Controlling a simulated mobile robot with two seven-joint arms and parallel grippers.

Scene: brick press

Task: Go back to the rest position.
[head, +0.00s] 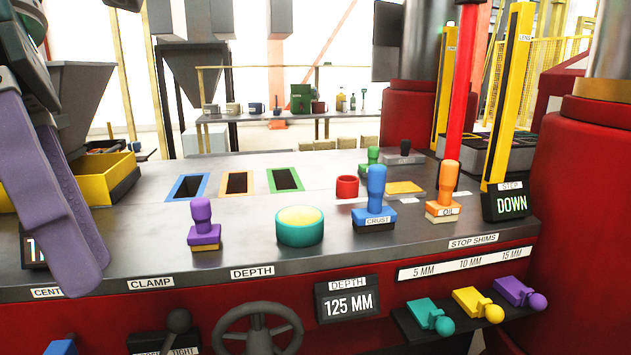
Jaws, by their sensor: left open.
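My left gripper (82,278) hangs at the far left of the head view, with its long purple fingers pointing down. It is open and I see nothing between the fingers. It is in front of the left end of the press's grey top (130,235), and it partly covers a display and the label at that end. My right gripper is not in view.
A yellow bin (100,180) is behind my gripper. A handwheel (257,330) and shims (475,304) are at the front.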

